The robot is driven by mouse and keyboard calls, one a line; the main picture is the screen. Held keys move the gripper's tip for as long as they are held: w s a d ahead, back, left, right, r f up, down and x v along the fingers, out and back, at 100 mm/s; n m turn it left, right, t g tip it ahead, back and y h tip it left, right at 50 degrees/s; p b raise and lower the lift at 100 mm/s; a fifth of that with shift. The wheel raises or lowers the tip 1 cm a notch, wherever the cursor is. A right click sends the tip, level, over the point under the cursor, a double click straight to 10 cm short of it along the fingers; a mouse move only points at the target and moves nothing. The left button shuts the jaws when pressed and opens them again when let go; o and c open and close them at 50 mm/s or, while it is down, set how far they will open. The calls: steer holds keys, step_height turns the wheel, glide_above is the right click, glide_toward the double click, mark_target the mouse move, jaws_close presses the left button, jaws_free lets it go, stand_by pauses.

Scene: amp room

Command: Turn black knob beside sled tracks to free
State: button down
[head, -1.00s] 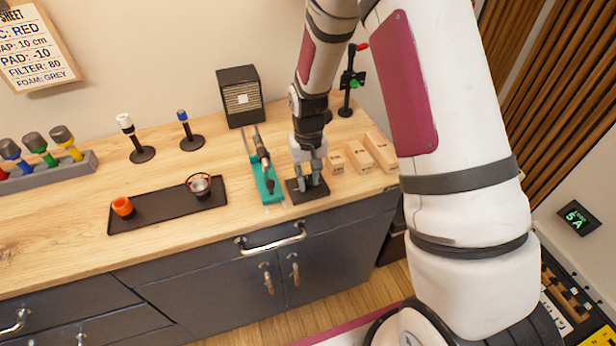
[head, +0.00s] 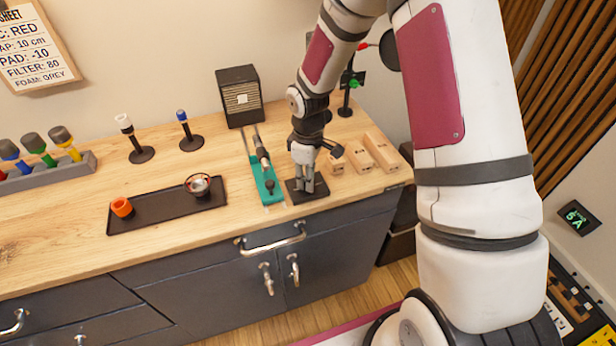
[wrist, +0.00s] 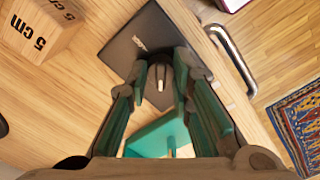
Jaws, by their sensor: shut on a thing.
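The black knob (wrist: 160,93) shows in the wrist view between the fingers, with a pale pointer line on it. It sits on a dark base plate (wrist: 128,40) with small lettering that I cannot read. In the head view the plate (head: 317,191) lies on the counter just right of the teal sled tracks (head: 265,178). My gripper (head: 305,190) points down over the plate, and its fingers hide the knob there. In the wrist view my gripper (wrist: 160,72) is shut on the knob, one finger on each side. Part of the teal tracks (wrist: 155,137) shows beyond the fingers.
Wooden blocks (head: 381,153) stand right of the plate, one marked 5 cm (wrist: 42,30) in the wrist view. A black tray (head: 165,207) with an orange cup lies left of the tracks. A dark speaker box (head: 239,97) stands behind. Drawer handles (head: 270,240) are below the counter edge.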

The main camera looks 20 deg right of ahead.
steer(key=n, duration=0.4)
steer(key=shift+a+n, duration=0.1)
steer(key=shift+n, duration=2)
steer(key=c, duration=1.4)
jaws_free()
steer(key=shift+r, duration=0.1)
step_height(320, 180, up, 12)
